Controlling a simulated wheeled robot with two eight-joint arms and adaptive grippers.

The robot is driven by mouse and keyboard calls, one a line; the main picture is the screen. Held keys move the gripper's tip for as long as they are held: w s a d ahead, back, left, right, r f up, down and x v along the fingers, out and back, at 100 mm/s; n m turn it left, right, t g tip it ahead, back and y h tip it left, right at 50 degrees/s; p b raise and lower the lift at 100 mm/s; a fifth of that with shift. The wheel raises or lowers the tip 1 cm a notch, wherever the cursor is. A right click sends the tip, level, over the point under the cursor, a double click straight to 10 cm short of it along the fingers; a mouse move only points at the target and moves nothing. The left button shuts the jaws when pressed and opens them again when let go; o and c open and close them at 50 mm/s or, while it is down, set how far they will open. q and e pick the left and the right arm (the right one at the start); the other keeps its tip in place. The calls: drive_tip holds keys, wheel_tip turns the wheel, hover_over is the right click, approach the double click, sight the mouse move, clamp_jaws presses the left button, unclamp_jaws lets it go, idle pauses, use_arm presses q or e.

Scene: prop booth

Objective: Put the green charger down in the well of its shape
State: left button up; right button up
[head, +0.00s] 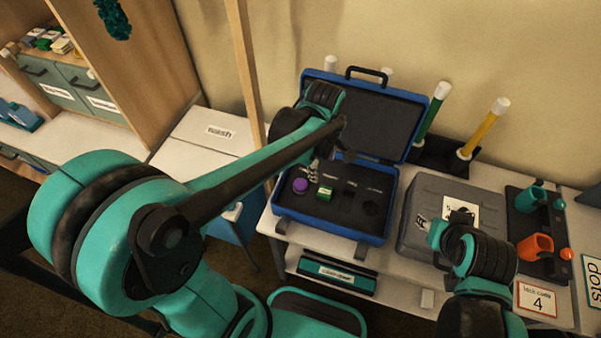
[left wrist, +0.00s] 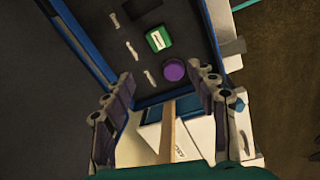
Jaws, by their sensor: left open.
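The green charger (head: 324,193) lies in the dark foam of the open blue case (head: 330,228), beside a round purple piece (head: 300,186). In the left wrist view the green charger (left wrist: 158,39) has a white label and sits just beyond the purple piece (left wrist: 174,70). I cannot tell how deep the charger sits in the foam. My left gripper (head: 318,170) is over the case. In the left wrist view its fingers (left wrist: 163,78) are apart with nothing between them.
Empty dark wells (head: 347,200) lie right of the charger. The case lid (head: 352,118) stands open behind. A grey case (head: 455,205) stands close on the right, with a dark rack (head: 535,245) beyond it. Green and yellow tubes (head: 484,128) stand upright at the back.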

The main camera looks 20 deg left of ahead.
use_arm(q)
drive_tip(key=s+a+r+m+t, duration=0.2)
drive_tip(key=s+a+m+t, duration=0.1)
drive_tip(key=s+m, duration=0.2)
drive_tip(key=s+a+r+m+t, duration=0.3)
drive_tip(key=s+m, duration=0.2)
drive_tip(key=m, duration=0.5)
drive_tip(key=shift+s+a, duration=0.2)
drive_tip(key=shift+a, duration=0.15)
drive_tip(key=shift+f, duration=0.1)
wheel_tip(320, 180, down, 2)
drive_tip(key=b, duration=0.2)
drive_tip(key=shift+f+b, duration=0.25)
drive_tip(key=shift+b, duration=0.15)
